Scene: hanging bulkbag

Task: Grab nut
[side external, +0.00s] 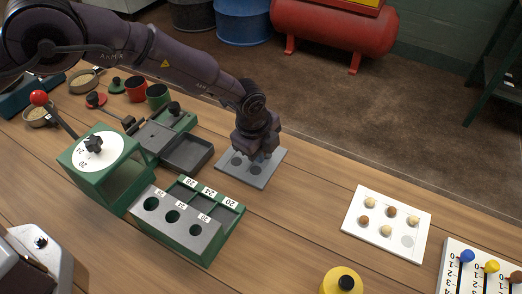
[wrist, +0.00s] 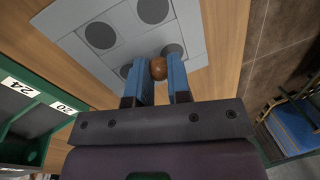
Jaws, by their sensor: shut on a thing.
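A brown round nut (wrist: 158,68) sits between the tips of my gripper (wrist: 159,75) in the wrist view. The two blue fingers are shut on it. In the side view my gripper (side external: 258,156) points down over a grey plate with dark round spots (side external: 262,180); this plate also shows in the wrist view (wrist: 125,45). The nut is hidden by the gripper in the side view. I cannot tell whether it touches the plate. Several other nuts (side external: 390,212) lie on a white plate (side external: 363,238) at the right.
A green box with numbered compartments (side external: 203,252) stands left of the grey plate. A green device with a white dial (side external: 110,165) and dark grey trays (side external: 187,153) are farther left. A yellow lidded pot (side external: 342,281) is at the front. Wood between the plates is clear.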

